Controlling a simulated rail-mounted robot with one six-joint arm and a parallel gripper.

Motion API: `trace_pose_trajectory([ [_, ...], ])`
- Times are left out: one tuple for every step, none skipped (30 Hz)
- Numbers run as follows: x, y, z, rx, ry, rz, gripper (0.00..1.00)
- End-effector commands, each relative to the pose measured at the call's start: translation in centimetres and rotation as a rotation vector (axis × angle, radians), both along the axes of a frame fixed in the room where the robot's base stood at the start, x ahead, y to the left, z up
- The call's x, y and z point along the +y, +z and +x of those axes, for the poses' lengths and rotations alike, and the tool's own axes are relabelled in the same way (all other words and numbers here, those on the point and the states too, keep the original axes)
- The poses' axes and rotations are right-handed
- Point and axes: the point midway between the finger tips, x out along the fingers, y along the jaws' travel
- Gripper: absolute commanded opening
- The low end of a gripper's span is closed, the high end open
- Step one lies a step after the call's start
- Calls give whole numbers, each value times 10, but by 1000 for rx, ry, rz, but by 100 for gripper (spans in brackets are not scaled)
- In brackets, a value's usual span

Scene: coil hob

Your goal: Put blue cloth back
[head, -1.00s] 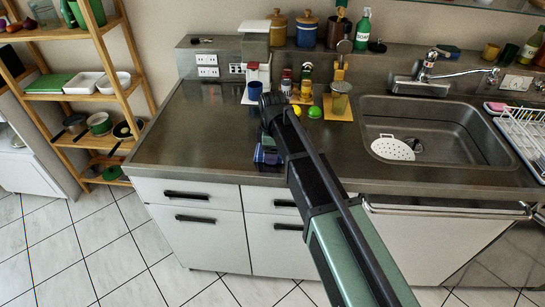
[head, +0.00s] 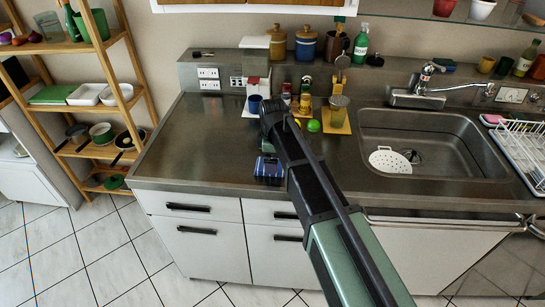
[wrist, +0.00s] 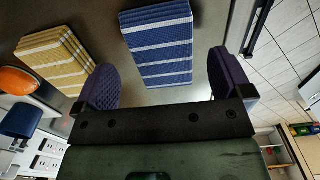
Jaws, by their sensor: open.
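The blue cloth (head: 268,168) is a folded stack with white stripes, lying on the steel counter near its front edge. In the wrist view the blue cloth (wrist: 160,45) shows beyond and between the finger pads. My gripper (wrist: 163,82) is open, with one purple pad on each side of the cloth in the picture and nothing held. In the head view my gripper (head: 268,130) is at the end of the arm, just behind the cloth; its fingertips are hard to make out.
A yellow striped folded cloth (wrist: 58,55) lies left of the blue one in the wrist view. The counter's left part (head: 195,140) is clear; the sink (head: 440,135) is right.

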Motion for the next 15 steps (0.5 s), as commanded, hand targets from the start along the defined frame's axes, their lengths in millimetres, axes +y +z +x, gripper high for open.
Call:
trace_pose_trajectory([
  [0,26,0,0,0,0,97],
  [0,34,0,0,0,0,97],
  [0,46,0,0,0,0,97],
  [0,54,0,0,0,0,97],
  [0,62,0,0,0,0,97],
  [0,71,0,0,0,0,97],
  [0,77,0,0,0,0,97],
  [0,83,0,0,0,0,97],
  [0,88,0,0,0,0,97],
  [0,91,0,0,0,0,97],
  [0,93,0,0,0,0,97],
  [0,94,0,0,0,0,97],
  [0,94,0,0,0,0,97],
  [0,94,0,0,0,0,97],
  [0,93,0,0,0,0,97],
])
